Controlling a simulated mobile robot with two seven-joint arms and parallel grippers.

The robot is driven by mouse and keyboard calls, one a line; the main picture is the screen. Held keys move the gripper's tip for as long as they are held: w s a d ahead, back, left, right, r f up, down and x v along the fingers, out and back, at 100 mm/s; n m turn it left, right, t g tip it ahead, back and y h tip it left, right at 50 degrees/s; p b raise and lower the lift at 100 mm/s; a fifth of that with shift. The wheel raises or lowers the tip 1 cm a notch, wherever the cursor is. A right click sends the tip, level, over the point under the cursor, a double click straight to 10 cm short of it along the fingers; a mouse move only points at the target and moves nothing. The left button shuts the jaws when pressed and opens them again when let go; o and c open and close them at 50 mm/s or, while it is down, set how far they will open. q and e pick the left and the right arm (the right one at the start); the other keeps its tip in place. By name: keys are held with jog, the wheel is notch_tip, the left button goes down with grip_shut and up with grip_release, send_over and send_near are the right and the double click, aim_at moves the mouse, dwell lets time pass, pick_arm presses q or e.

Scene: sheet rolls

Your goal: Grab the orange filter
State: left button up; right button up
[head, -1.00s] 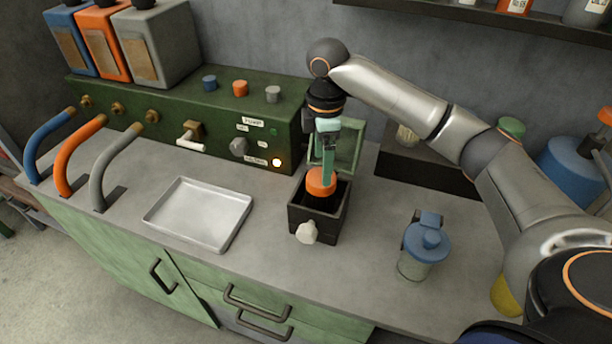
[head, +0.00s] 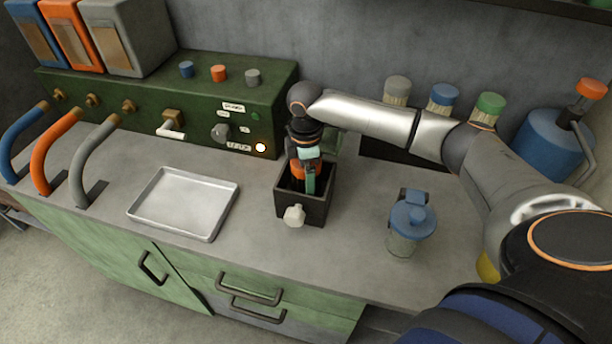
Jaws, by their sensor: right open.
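The orange filter (head: 297,171) is inside the open black box (head: 318,208) on the counter, and only part of it shows. My right gripper (head: 308,178) points down into the box from above. Its teal-tipped fingers are open and lie close against the filter's right and near side. I cannot tell whether they touch it. The gripper and wrist hide the top of the filter. My left gripper is not in view.
A metal tray (head: 184,203) lies left of the box. A jar with a blue lid (head: 411,219) stands to the right. A green control panel (head: 210,108) is behind. Several brushes with coloured caps (head: 441,96) stand at the back right. The counter front is clear.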

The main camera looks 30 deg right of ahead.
jog(key=shift+f, duration=0.45)
jog(key=shift+c, duration=0.2)
jog(key=shift+r, duration=0.1)
jog(key=c, duration=1.3)
